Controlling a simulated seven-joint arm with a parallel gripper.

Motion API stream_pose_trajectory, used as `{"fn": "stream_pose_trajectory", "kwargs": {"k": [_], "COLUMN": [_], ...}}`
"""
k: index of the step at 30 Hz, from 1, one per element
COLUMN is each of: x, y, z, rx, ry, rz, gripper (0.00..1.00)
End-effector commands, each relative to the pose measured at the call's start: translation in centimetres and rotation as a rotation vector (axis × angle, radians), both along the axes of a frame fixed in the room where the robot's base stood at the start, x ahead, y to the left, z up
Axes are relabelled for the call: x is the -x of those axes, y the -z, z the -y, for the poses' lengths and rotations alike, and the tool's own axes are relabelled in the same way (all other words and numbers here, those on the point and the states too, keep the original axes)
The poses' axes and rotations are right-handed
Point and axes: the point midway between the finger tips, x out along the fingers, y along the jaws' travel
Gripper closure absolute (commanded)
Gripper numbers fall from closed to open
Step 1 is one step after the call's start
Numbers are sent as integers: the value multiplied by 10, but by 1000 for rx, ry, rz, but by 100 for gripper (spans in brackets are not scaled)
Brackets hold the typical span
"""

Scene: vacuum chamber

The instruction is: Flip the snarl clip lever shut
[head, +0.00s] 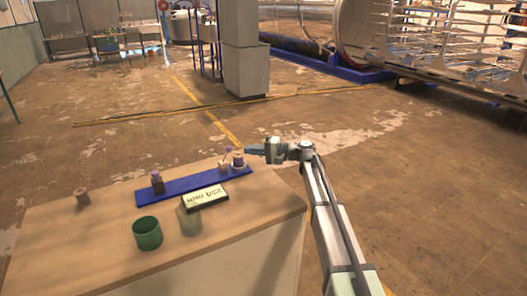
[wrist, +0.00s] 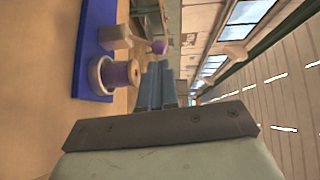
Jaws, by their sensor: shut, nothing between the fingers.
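A small pale post-like piece, perhaps the snarl clip (wrist: 114,33), stands on the blue board (wrist: 84,45) in the wrist view. A thin arm ending in a purple knob (wrist: 159,47), perhaps its lever, reaches out from it. Whether it is open or shut is unclear. In the head view the knob (head: 229,149) shows at the board's right end. Beside it stands a spool with purple thread (wrist: 121,75), in a pale ring. My gripper (wrist: 162,68) is shut and empty, its blue fingers together, close to the knob and spool; contact cannot be told.
The blue board (head: 185,190) lies on a wooden table (head: 240,225), with a dark bobbin (head: 157,183) at its left end.

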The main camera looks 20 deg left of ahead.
Motion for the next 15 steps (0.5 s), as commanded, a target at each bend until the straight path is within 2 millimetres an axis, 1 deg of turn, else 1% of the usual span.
{"fn": "stream_pose_trajectory", "kwargs": {"k": [1, 6, 10, 15], "x": [1, 3, 3, 4], "y": [1, 2, 3, 3], "z": [-10, -32, -42, -47], "rx": [0, 0, 0, 0], "ry": [-2, -1, -1, 0], "rz": [0, 0, 0, 0], "gripper": [100, 100, 100, 100]}}
